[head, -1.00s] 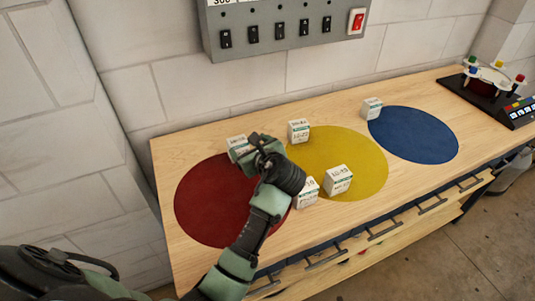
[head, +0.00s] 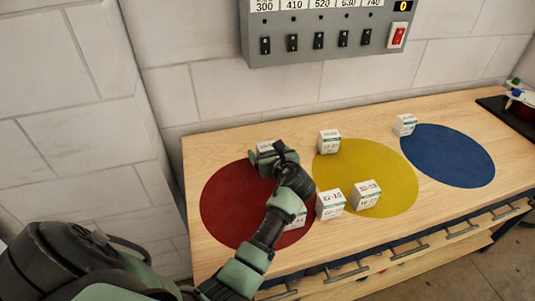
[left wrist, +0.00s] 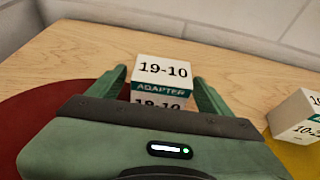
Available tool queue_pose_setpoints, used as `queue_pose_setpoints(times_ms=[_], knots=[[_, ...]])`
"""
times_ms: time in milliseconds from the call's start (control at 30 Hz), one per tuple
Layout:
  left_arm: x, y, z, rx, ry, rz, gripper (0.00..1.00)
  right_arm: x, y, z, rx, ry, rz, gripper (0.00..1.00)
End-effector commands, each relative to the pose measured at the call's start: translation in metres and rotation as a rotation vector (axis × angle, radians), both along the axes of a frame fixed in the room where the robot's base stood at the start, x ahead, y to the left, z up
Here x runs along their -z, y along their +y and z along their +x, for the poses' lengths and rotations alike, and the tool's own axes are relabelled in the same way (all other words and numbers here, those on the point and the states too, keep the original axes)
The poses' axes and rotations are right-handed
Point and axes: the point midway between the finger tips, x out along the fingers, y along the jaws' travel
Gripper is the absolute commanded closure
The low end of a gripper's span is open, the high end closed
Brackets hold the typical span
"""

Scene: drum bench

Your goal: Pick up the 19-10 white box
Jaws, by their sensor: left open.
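The white 19-10 box (left wrist: 163,72) stands on the bench, with its label and a green "ADAPTER" band facing up and toward me in the left wrist view. In the head view the box (head: 265,147) is at the back edge of the red circle, partly hidden by my gripper. My left gripper (left wrist: 160,84) is open, with one finger on each side of the box. In the head view the left gripper (head: 272,156) is right at the box. I cannot tell whether the fingers touch it. My right gripper is not in view.
Other white boxes stand around the yellow circle (head: 345,176): one behind (head: 329,141), two in front (head: 331,205) (head: 367,195). Another (head: 296,218) is partly hidden by my arm. One more (head: 405,125) is by the blue circle (head: 450,157). A switch panel (head: 322,42) hangs above.

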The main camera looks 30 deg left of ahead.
Motion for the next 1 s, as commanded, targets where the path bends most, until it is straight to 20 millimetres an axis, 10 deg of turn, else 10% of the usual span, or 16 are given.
queue_pose_setpoints(times_ms=[67,333,767,1000], knots=[[0.0,0.0,0.0,0.0,-0.001,-0.001,0.2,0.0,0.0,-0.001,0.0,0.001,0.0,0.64],[0.0,0.0,0.0,0.0,-0.001,-0.001,0.9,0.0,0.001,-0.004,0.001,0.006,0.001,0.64],[-0.014,0.0,0.001,0.0,-0.006,-0.001,0.9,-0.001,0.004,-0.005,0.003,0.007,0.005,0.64],[-0.061,0.0,0.001,0.0,-0.01,0.0,0.9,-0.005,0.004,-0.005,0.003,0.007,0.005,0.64]])
